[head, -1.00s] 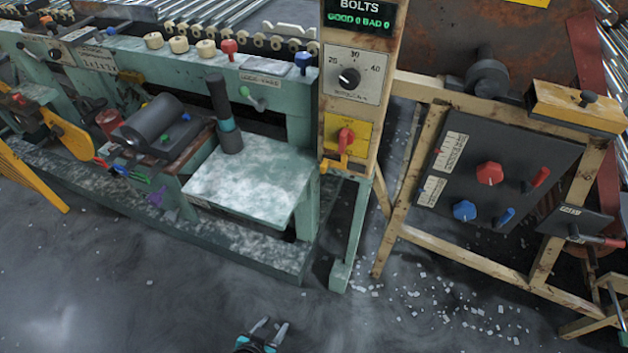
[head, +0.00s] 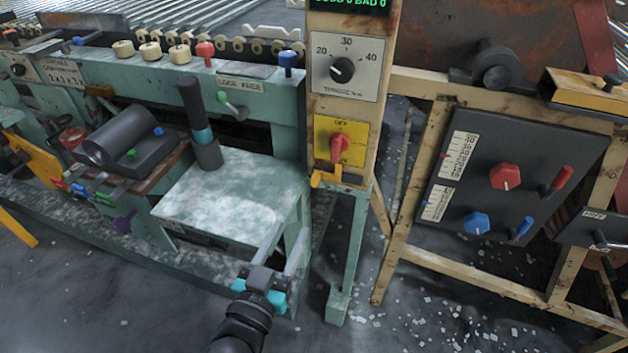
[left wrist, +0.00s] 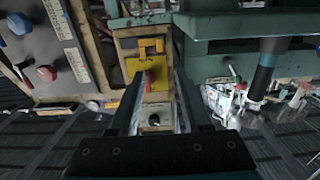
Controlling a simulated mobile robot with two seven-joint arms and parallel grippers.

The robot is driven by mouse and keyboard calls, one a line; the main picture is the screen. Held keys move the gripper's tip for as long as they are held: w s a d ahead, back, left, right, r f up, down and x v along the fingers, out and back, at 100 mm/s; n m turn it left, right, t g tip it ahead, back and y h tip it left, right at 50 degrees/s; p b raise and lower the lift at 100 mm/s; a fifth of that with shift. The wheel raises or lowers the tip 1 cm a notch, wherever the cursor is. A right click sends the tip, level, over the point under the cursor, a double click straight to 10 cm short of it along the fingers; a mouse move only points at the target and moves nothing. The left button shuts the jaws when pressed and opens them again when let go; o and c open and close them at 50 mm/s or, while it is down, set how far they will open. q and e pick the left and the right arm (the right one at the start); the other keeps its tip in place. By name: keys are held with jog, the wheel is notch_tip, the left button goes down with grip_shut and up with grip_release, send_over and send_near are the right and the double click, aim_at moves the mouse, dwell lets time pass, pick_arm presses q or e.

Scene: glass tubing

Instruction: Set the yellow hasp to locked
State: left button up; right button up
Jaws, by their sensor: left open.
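The yellow hasp (head: 328,178) is a small bracket low on the cream control post, just under the yellow plate with the red switch (head: 339,148). In the left wrist view the hasp (left wrist: 151,46) shows beyond the fingers, near the top of the yellow plate in that upside-down picture. My left gripper (head: 285,244) is open and empty, in front of the green machine, below and left of the hasp and apart from it. In the left wrist view its fingers (left wrist: 158,82) frame the post. I cannot tell the hasp's exact setting. My right gripper is not in view.
A pale green table plate (head: 235,195) juts out left of the post. A dark panel (head: 500,190) with red and blue knobs stands to the right. The floor in front is open, with scattered chips.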

aim_at(313, 182)
pick_arm(q)
jog(key=b+x, duration=0.3)
jog(key=x, duration=0.9)
jog(key=shift+w+f+b, duration=0.1)
jog(key=shift+f+b, duration=0.05)
jog(key=shift+b, duration=0.25)
jog(key=shift+b+x, duration=0.35)
jog(key=shift+x, duration=0.7)
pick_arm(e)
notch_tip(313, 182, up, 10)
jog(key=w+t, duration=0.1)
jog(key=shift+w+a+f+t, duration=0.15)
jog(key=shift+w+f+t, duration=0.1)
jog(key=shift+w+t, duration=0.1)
pick_arm(q)
grip_shut()
